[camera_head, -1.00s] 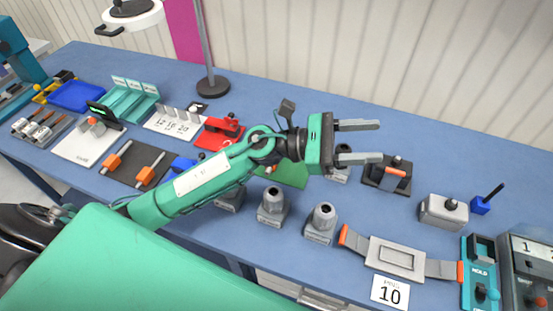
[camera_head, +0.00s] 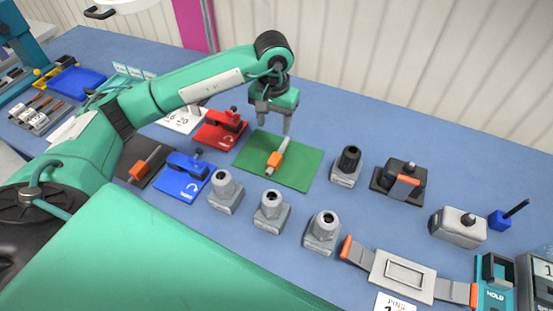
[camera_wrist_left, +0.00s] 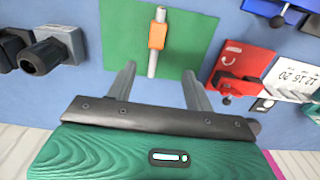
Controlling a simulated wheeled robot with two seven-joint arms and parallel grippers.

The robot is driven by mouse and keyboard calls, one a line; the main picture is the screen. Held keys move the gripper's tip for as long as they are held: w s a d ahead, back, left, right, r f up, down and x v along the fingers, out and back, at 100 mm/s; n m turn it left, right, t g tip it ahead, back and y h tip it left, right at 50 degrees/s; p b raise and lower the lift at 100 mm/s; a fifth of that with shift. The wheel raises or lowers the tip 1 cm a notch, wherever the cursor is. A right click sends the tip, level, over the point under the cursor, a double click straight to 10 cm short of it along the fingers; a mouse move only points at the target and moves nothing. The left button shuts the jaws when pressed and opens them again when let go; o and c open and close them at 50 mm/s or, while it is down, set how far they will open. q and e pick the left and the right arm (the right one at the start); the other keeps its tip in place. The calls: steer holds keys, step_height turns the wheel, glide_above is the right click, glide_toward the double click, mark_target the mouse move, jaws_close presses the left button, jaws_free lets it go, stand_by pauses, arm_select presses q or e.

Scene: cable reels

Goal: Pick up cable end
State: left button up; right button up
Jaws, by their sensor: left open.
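The cable end (camera_head: 277,157) is a light grey rod with an orange sleeve, lying on a green mat (camera_head: 305,173) in the head view. It also shows in the left wrist view (camera_wrist_left: 157,36), upright in the picture, between and beyond the fingertips. My left gripper (camera_head: 273,124) is open and points down above the far part of the mat, near the grey end of the cable end. In the wrist view its fingers (camera_wrist_left: 158,78) stand apart with nothing between them. My right gripper is not in view.
Red (camera_head: 220,128) and blue (camera_head: 183,175) fixtures stand left of the mat. Grey sockets (camera_head: 225,190) stand along its near side, and a dark-topped one (camera_head: 347,165) at its right. A grey clamp strip (camera_head: 402,275) lies at front right. The blue table behind the mat is clear.

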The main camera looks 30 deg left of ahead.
arm_select(q)
steer(key=p, duration=0.2)
glide_above(276, 157)
steer(key=f, duration=0.7)
steer(key=shift+a+f, duration=0.15)
steer(key=shift+a, duration=0.15)
steer(key=shift+s+d+f+p, duration=0.1)
steer(key=shift+f+p, duration=0.3)
steer(key=shift+p, duration=0.2)
step_height(276, 157, down, 4)
steer(key=shift+d+p, duration=0.15)
steer(key=shift+p, duration=1)
steer(key=shift+f, duration=0.3)
jaws_close()
steer(key=shift+r, duration=0.1)
